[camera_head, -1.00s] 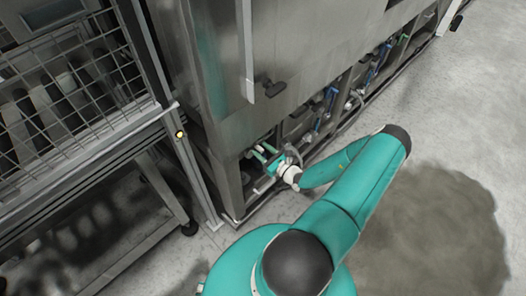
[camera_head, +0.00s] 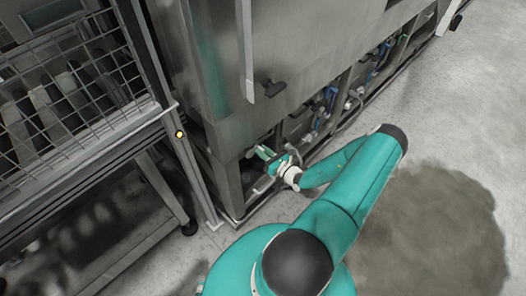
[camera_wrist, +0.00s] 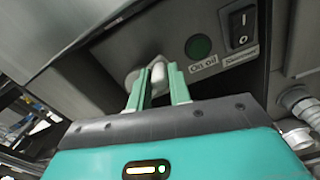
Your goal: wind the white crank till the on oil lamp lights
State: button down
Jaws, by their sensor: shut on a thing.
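The white crank (camera_wrist: 158,76) shows in the wrist view between the two green fingers of my gripper (camera_wrist: 157,82), which is shut on it. The fingers hide part of the crank. The On oil lamp (camera_wrist: 198,47) is a round dark green lens on the grey panel, right of and above the crank. It shows no clear glow. Its label (camera_wrist: 203,65) reads "On oil". In the head view my gripper (camera_head: 264,153) reaches into the low opening at the machine's near corner, and the lamp is not discernible there.
A black rocker switch (camera_wrist: 242,25) sits right of the lamp. A pale pipe fitting (camera_wrist: 295,98) is at the wrist view's right edge. A wire-mesh cage (camera_head: 60,110) stands left of the steel machine (camera_head: 300,60). Floor to the right is clear, with a dark stain (camera_head: 430,230).

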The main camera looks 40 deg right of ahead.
jog(key=m, duration=0.1)
jog(key=f+m, duration=0.1)
jog(key=m, duration=0.1)
jog(key=shift+d+f+m, duration=0.1)
jog(key=shift+m, duration=0.2)
jog(key=shift+f+m, duration=0.35)
jog(key=shift+m, duration=0.65)
jog(key=shift+f+m, duration=0.3)
jog(key=shift+m, duration=0.7)
jog(key=c, duration=1.3)
grip_release()
jog(key=s, duration=1.3)
jog(key=shift+s, duration=0.4)
